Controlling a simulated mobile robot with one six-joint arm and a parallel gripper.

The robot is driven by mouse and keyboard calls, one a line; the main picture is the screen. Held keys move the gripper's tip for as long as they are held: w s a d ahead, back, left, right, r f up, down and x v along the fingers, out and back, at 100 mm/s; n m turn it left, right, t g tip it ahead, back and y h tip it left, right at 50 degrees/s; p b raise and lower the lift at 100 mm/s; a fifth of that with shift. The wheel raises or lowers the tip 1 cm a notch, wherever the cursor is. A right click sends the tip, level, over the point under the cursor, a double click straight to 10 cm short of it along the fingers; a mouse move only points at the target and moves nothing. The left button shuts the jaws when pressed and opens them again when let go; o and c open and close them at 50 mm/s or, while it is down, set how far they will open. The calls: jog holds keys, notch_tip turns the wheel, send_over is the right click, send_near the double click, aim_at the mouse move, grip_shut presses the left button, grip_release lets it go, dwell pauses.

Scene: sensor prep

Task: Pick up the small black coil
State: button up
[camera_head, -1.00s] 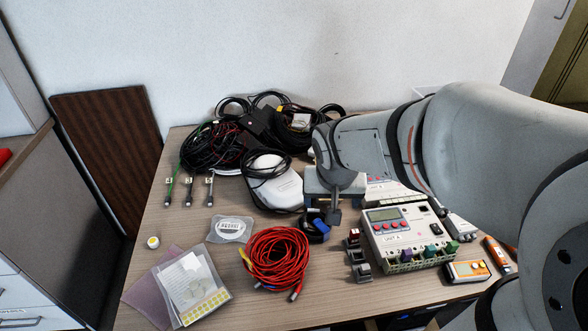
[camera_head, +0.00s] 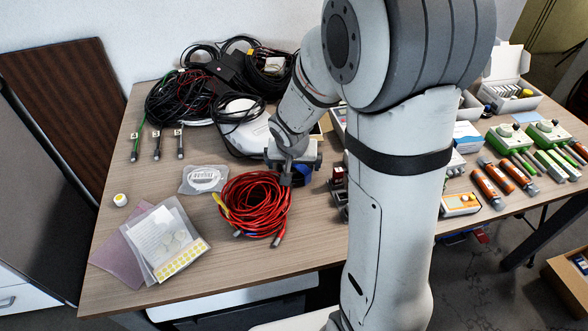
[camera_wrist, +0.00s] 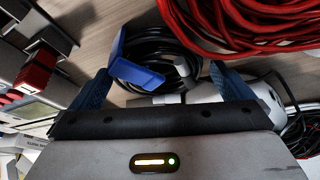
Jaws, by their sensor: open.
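The small black coil (camera_wrist: 172,44) lies on the table in the wrist view, with a blue tag-like piece (camera_wrist: 132,66) and a grey plug end by it. My gripper (camera_wrist: 162,84) is open, its two blue fingers on either side of the coil's near part. I cannot tell whether they touch it. In the head view my gripper (camera_head: 292,172) points down over the table just right of the red cable coil (camera_head: 252,203) and mostly hides the black coil. Only a bit of blue shows beside it.
A white device (camera_head: 243,130) and larger black cable bundles (camera_head: 185,100) lie behind. Small red and grey parts (camera_wrist: 36,72) sit close to one finger in the wrist view. Clear bags (camera_head: 168,243) lie front left. My arm hides the table's middle right.

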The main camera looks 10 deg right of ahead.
jog(key=shift+w+f, duration=0.15)
jog(key=shift+f, duration=0.3)
jog(key=c, duration=0.8)
jog(key=shift+r, duration=0.1)
